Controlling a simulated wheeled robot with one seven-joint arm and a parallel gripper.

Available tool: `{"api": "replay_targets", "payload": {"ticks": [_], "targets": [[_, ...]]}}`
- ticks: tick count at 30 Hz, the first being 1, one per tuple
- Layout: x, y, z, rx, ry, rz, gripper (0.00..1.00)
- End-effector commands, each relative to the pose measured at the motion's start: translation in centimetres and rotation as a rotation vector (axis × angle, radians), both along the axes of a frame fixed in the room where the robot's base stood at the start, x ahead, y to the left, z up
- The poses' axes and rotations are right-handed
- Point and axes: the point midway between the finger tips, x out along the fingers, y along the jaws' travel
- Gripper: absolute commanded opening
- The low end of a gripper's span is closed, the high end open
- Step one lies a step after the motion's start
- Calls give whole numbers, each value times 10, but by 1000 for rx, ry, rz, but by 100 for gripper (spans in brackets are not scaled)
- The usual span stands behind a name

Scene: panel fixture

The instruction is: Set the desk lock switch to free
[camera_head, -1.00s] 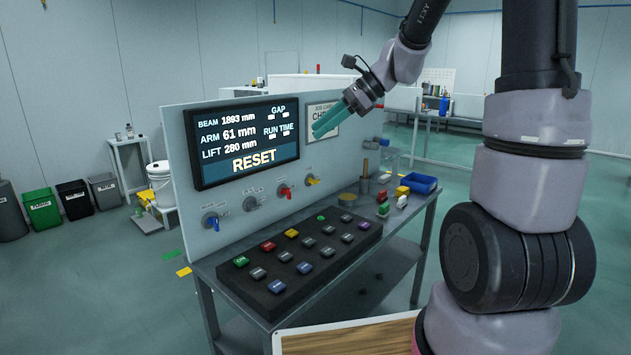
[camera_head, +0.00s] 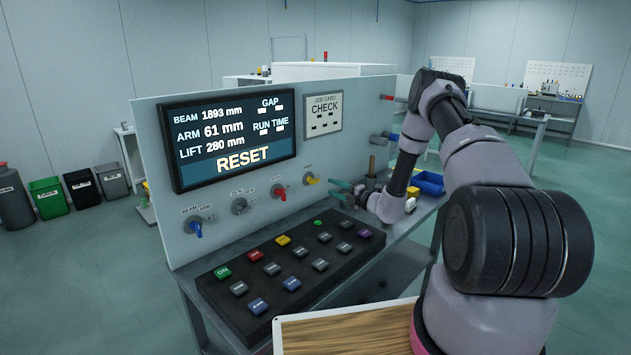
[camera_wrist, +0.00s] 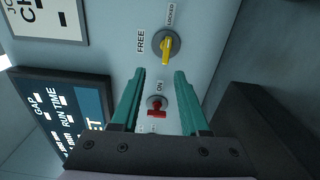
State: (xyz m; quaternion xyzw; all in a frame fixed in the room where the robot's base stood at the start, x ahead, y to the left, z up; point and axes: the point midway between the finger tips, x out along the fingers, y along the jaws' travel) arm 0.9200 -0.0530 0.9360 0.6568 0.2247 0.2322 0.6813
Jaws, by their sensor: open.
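The yellow switch (camera_head: 311,180) is the rightmost knob in the row under the screen on the panel. In the wrist view the yellow switch (camera_wrist: 167,49) sits between the labels FREE and LOCKED, its handle lying in line with the LOCKED label. My gripper (camera_head: 341,191) is open at the panel's right, close to the yellow switch. In the wrist view my teal fingertips (camera_wrist: 160,73) stand apart, with the yellow switch just beyond them. Nothing is between the jaws that I can see gripped.
A red switch (camera_wrist: 156,107) labelled ON shows between the fingers, behind the tips, in the wrist view. A black button box (camera_head: 290,265) stands on the bench below. The screen (camera_head: 228,140) and job card (camera_head: 322,113) are above. A blue bin (camera_head: 428,182) lies right.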

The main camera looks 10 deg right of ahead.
Motion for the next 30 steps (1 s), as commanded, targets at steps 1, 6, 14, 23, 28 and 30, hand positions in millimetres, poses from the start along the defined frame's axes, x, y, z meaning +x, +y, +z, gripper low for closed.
{"api": "replay_targets", "payload": {"ticks": [1, 6, 14, 23, 28, 30], "targets": [[1, -3, -8, 18, 13, -18, 45], [9, 0, -12, 34, 22, -32, 45], [45, 29, -12, 30, 20, -27, 45], [82, 53, -12, 30, 20, -29, 45], [88, 58, -12, 29, 21, -30, 45], [89, 58, -12, 30, 22, -30, 45]]}}
